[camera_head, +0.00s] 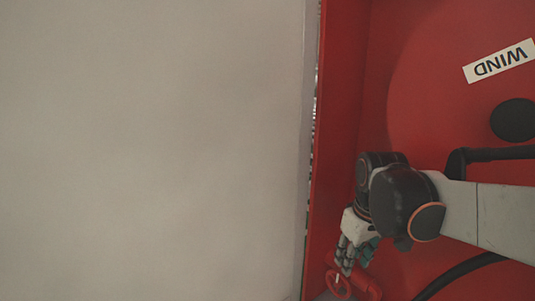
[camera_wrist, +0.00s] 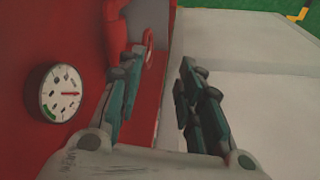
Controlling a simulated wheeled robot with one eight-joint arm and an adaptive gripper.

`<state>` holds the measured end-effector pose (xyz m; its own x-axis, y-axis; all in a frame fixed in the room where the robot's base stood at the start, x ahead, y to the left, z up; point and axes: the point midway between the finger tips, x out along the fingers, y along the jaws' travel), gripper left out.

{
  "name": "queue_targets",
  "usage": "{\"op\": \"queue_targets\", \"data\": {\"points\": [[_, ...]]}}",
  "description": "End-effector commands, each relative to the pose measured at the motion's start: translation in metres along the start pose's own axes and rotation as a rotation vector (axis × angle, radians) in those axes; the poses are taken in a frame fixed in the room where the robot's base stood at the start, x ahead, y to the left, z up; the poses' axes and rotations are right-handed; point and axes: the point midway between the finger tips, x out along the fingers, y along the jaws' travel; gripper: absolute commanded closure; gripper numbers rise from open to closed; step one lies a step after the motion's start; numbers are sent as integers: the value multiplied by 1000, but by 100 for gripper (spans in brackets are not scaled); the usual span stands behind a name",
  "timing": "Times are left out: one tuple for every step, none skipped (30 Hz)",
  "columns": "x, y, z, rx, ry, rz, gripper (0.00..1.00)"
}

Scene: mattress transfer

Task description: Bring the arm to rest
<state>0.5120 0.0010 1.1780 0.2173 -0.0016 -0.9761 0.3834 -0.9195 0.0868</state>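My arm (camera_head: 490,215) reaches in from the right edge of the head view, in front of a red cabinet. My gripper (camera_head: 350,262) points down in that view, near a red valve with a handwheel (camera_head: 340,284). In the wrist view my gripper (camera_wrist: 160,62) has its two teal-padded fingers apart, with nothing between them. The handwheel (camera_wrist: 149,45) and its red body (camera_wrist: 116,28) lie beyond the left finger there. I cannot tell whether the finger touches them.
The red cabinet (camera_head: 345,90) holds a round red disc (camera_head: 430,75) with a "WIND" label (camera_head: 499,61) and a black hub (camera_head: 514,119). A black hose (camera_head: 465,268) runs below my arm. A dial gauge (camera_wrist: 60,93) is left of my gripper. A pale wall (camera_head: 150,150) fills the left.

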Motion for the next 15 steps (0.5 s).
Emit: {"op": "queue_targets", "data": {"points": [[-3, -6, 13, 26, 25, 10, 67], [-5, -8, 19, 44, 42, 16, 67], [-7, -12, 28, 67, 63, 24, 67], [-8, -14, 34, 83, 79, 29, 67], [-10, -17, 40, 101, 95, 34, 67], [-11, -20, 48, 123, 116, 41, 67], [-11, -23, 54, 140, 134, 45, 67], [-11, -25, 60, 157, 149, 49, 67], [-11, -29, 68, 179, 172, 55, 67], [-11, -31, 74, 197, 189, 58, 67], [-11, -34, 80, 213, 205, 62, 67], [-10, -37, 88, 236, 228, 66, 67], [-8, -40, 94, 253, 244, 68, 67], [-7, -42, 100, 269, 262, 71, 67], [-5, -45, 107, 290, 283, 73, 67]]}}
